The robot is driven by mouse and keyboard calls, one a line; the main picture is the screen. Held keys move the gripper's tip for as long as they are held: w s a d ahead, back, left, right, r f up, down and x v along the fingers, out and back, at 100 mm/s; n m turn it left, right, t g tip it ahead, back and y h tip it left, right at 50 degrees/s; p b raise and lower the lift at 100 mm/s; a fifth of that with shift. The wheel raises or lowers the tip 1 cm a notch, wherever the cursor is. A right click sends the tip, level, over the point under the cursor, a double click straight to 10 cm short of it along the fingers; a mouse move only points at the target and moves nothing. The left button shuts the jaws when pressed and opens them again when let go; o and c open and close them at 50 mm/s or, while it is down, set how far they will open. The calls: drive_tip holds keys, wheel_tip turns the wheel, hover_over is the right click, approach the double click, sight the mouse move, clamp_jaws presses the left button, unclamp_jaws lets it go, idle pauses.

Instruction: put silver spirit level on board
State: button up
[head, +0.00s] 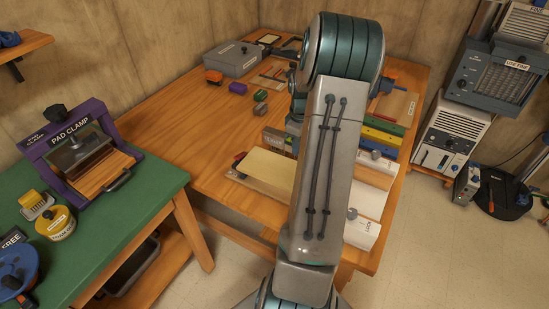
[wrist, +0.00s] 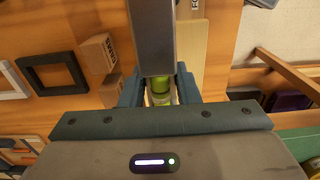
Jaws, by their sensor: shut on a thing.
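In the wrist view my gripper (wrist: 159,92) has its blue fingers shut on the silver spirit level (wrist: 153,38). The level is a grey bar with a bright green vial between the fingers, and it runs up out of the picture. Beneath it, to the right, a pale wooden board (wrist: 192,58) shows partly; I cannot tell whether the level touches it. In the head view a pale board (head: 268,174) lies near the front of the wooden table, left of my arm.
In the wrist view a cardboard box (wrist: 97,53), a black frame (wrist: 52,73) and a white frame (wrist: 10,82) lie left of the level. A green table (head: 130,215) with a purple pad clamp (head: 70,135) stands left.

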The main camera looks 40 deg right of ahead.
drive_tip(key=w+a+f, duration=0.1)
drive_tip(key=w, duration=0.1)
drive_tip(key=w+a+f, duration=0.2)
drive_tip(key=w+a+f+p, duration=0.1)
drive_tip(key=w, duration=0.1)
drive_tip(key=shift+a+f, duration=0.2)
wheel_tip(320, 180, down, 4)
drive_tip(key=shift+f+p, duration=0.1)
drive_tip(key=shift+p, duration=0.3)
drive_tip(key=shift+f+b, duration=0.4)
drive_tip(key=shift+b, duration=0.05)
drive_tip(key=o, duration=1.1)
drive_tip(key=shift+r, duration=0.15)
